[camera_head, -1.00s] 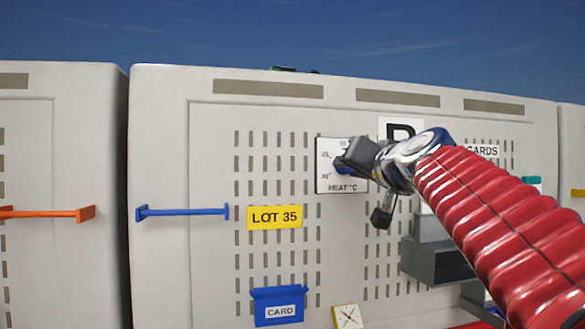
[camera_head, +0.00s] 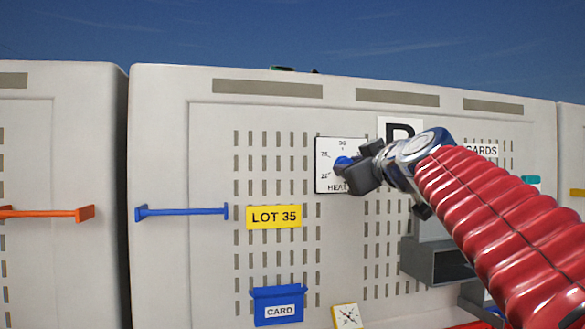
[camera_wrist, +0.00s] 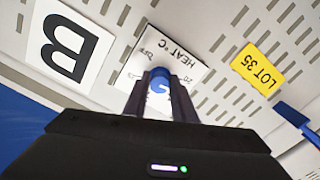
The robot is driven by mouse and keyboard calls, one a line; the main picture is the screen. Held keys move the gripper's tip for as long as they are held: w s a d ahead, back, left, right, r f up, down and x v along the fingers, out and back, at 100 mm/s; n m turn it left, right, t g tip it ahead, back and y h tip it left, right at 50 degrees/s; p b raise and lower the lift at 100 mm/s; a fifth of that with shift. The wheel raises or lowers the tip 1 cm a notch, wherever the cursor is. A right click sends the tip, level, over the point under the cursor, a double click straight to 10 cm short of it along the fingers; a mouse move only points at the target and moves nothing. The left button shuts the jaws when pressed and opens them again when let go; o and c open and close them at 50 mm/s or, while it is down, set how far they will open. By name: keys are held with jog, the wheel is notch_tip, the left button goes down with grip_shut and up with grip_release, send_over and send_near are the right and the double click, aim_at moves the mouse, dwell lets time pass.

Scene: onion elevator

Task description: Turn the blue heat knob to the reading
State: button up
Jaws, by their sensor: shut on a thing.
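The blue heat knob (camera_head: 343,162) sits on a white plate marked HEAT °C (camera_head: 327,182), with numbers around it, on the grey panel. My gripper (camera_head: 354,172) is at the plate, shut on the knob, and covers its right part. In the wrist view the blue knob (camera_wrist: 159,84) shows between the two dark fingers (camera_wrist: 160,100), one on each side. The heat plate (camera_wrist: 164,58) shows behind it, upside down. The knob's pointer and its exact reading cannot be made out.
A yellow LOT 35 label (camera_head: 274,216) and a blue card holder (camera_head: 278,306) are at the lower left. A small gauge (camera_head: 347,316) is below. A blue rail (camera_head: 182,211) is at left and a grey box (camera_head: 437,262) at lower right.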

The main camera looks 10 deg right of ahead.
jog(key=shift+w+f+n, duration=0.1)
jog(key=shift+f+n, duration=0.1)
jog(key=shift+n, duration=0.8)
jog(key=shift+f+n, duration=0.15)
jog(key=shift+n, duration=0.85)
jog(key=o, duration=0.8)
jog(key=shift+o, duration=1.2)
jog(key=shift+r, duration=0.25)
jog(key=s, duration=1.4)
